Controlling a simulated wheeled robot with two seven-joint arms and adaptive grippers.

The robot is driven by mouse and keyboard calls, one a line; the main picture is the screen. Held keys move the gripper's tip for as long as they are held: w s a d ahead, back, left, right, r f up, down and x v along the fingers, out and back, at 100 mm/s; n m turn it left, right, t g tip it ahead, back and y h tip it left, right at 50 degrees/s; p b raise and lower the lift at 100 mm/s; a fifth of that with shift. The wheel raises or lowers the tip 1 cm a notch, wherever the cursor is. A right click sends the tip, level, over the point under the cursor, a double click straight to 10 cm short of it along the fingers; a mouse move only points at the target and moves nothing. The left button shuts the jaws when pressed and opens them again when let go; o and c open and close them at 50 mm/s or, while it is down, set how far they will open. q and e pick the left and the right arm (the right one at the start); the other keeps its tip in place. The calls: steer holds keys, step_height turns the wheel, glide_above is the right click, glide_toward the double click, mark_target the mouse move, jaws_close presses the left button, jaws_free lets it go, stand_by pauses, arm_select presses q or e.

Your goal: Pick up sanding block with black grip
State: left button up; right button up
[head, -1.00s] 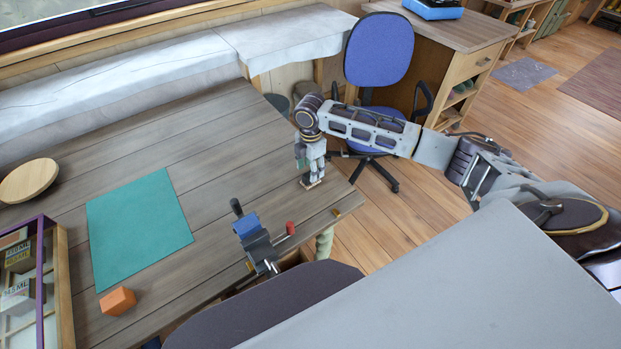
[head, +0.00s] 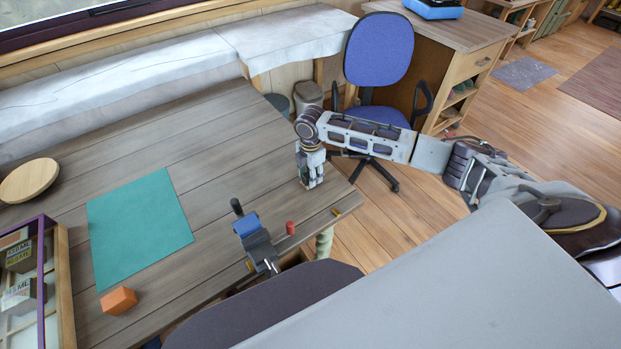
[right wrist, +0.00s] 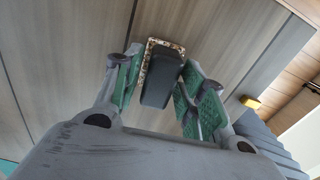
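The sanding block with a black grip (right wrist: 163,76) shows in the right wrist view on the grey plank table (head: 240,150), with a speckled tan edge around its dark handle. My right gripper (head: 312,186) is low over the table's right end in the head view, where its fingers hide most of the block. In the right wrist view, the green-padded fingers of my right gripper (right wrist: 161,70) stand open on either side of the block, close to its sides. I see no firm closing on it. My left gripper is not in view.
A vise (head: 257,243) is clamped at the table's front edge, with a red cylinder (head: 290,228) beside it. A teal mat (head: 138,228), an orange block (head: 118,300), a round wooden disc (head: 29,180) and a framed case (head: 62,290) are farther left. A blue chair (head: 378,48) stands beyond.

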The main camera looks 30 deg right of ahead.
steer(key=c, duration=0.7)
steer(key=shift+r, duration=0.15)
steer(key=shift+c, duration=0.2)
steer(key=shift+r, duration=4.9)
steer(key=o, duration=0.5)
steer(key=c, duration=0.4)
